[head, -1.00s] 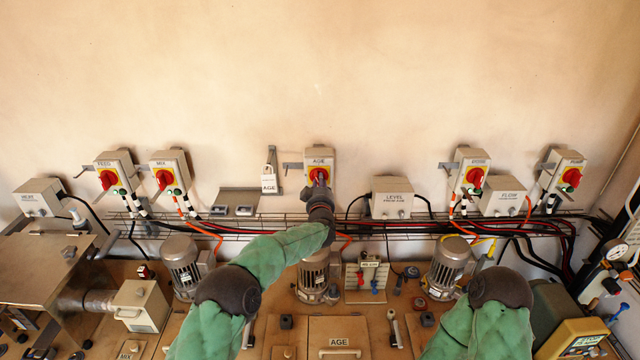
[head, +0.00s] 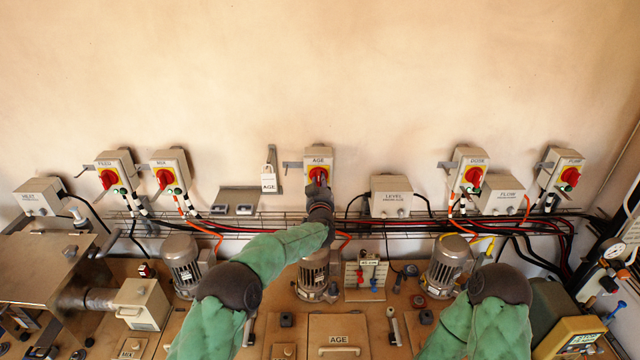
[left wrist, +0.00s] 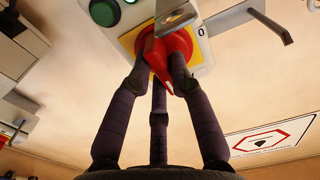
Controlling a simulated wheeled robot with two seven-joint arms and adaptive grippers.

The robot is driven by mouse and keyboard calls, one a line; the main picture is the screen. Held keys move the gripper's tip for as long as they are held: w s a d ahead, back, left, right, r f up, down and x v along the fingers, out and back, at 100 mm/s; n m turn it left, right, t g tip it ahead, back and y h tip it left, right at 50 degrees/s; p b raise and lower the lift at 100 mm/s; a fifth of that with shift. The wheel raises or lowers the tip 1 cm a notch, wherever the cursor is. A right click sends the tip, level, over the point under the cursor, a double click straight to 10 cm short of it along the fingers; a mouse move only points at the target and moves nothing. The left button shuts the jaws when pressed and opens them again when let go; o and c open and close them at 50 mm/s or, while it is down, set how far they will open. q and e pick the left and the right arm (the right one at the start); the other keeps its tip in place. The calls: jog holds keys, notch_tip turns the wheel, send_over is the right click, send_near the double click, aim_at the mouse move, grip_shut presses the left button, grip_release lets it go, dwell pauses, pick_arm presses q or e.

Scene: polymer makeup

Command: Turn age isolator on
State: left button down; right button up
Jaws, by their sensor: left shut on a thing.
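The age isolator (head: 319,153) is a pale box on the wall, labelled AGE, with a yellow plate and a red rotary knob. The left wrist view shows the red knob (left wrist: 172,54) close up, with a "0" mark beside it. My left gripper (head: 318,186) reaches up to the isolator from below. In the left wrist view its dark fingers (left wrist: 162,78) are shut on the red knob, one to each side. In the head view the gripper hides much of the knob. My right arm shows at lower right, but its gripper is out of view.
A padlock with an AGE tag (head: 269,182) hangs on a bracket left of the isolator. The LEVEL box (head: 391,196) is at its right. A wire cable tray (head: 270,219) runs below. Other red-knobbed isolators (head: 170,171) stand along the wall; the wall above is clear.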

pick_arm(q)
jog(key=shift+f, duration=0.1)
jog(key=c, duration=1.1)
grip_release()
jog(key=s, duration=1.2)
